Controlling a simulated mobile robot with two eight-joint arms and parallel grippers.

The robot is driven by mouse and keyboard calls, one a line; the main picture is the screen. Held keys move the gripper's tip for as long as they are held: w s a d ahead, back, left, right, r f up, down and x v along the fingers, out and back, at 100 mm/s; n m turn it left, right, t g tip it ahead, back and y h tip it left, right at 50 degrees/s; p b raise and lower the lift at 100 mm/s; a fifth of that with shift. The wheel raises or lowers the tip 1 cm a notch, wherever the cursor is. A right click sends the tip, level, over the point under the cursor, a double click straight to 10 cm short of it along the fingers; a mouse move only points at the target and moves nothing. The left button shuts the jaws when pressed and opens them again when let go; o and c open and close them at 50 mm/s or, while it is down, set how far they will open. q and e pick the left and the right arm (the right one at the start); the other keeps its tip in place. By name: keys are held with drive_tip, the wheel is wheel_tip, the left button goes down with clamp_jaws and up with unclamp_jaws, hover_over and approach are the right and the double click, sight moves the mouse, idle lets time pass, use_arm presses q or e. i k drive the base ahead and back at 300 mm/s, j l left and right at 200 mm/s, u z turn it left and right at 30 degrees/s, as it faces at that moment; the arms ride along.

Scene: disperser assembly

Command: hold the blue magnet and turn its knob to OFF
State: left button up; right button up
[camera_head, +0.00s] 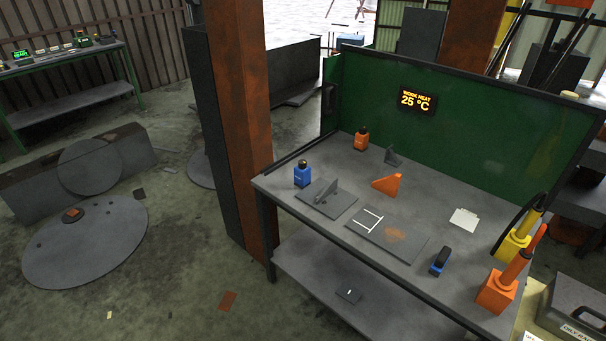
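The blue magnet (302,177) stands upright on the grey workbench (345,160), near its left edge. It is a small blue block with a dark round knob (302,163) on top. The knob's setting is too small to read. A similar orange block (361,141) stands further back on the bench. Neither of my grippers shows in the head view, and nothing is touching the blue magnet.
A dark plate with an upright fin (325,197) lies just right of the magnet.

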sight(302, 163)
drive_tip(key=i+j, duration=0.1)
drive_tip(key=i, duration=0.4)
drive_tip(key=i+j+z, duration=0.15)
drive_tip(key=i, duration=0.35)
drive_tip(key=i+j, duration=0.15)
drive_tip(key=i, duration=0.35)
